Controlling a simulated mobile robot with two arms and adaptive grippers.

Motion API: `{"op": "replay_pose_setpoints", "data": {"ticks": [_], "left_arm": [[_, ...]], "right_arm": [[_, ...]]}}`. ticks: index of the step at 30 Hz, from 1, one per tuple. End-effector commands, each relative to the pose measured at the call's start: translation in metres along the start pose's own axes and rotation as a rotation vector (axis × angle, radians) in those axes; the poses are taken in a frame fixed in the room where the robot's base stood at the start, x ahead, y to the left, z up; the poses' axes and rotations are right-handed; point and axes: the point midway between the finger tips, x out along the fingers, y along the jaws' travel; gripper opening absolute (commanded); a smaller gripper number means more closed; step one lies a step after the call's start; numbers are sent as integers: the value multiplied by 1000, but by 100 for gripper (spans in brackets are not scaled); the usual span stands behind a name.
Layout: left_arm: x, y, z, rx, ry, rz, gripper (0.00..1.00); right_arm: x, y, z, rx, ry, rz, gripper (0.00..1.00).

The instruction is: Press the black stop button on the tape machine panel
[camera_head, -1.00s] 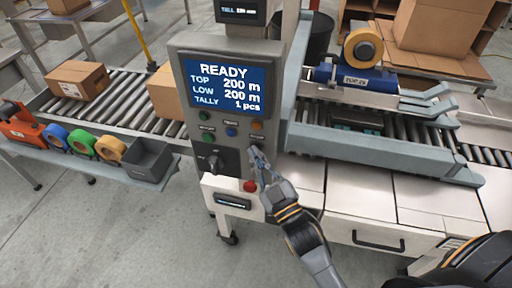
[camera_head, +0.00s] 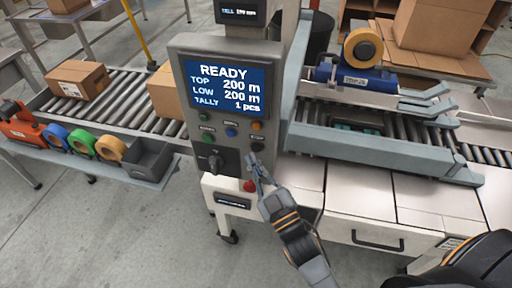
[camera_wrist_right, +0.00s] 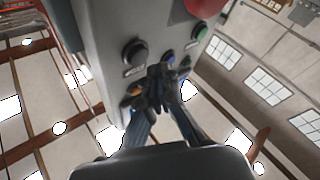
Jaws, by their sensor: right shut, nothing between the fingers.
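The tape machine panel (camera_head: 182,120) is a grey box with a lit screen (camera_head: 222,86) reading READY. The black stop button (camera_head: 257,147) is at its lower right, under an orange button (camera_head: 257,126). My right gripper (camera_head: 252,158) is shut and empty, its tips just below and left of the black button in the head view. In the right wrist view the black button (camera_wrist_right: 135,52) shows beside the shut fingertips (camera_wrist_right: 160,74), which partly cover the panel. I cannot tell whether the tips touch the panel. My left gripper is not in view.
A red button (camera_head: 250,185) sits below, close to my right gripper. Blue (camera_head: 231,132) and green (camera_head: 208,138) buttons and a dark rotary switch (camera_head: 214,161) are to the left. A roller conveyor (camera_head: 123,120) runs behind the panel.

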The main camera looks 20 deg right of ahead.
Motion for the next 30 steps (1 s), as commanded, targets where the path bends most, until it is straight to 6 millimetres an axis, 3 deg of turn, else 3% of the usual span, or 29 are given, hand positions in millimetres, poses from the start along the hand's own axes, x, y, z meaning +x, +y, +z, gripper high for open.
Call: {"op": "replay_pose_setpoints", "data": {"ticks": [12,30], "left_arm": [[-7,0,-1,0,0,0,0],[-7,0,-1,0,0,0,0]], "right_arm": [[-28,-20,-21,2,-1,0,0],[-31,-22,-23,0,0,0,0]]}}
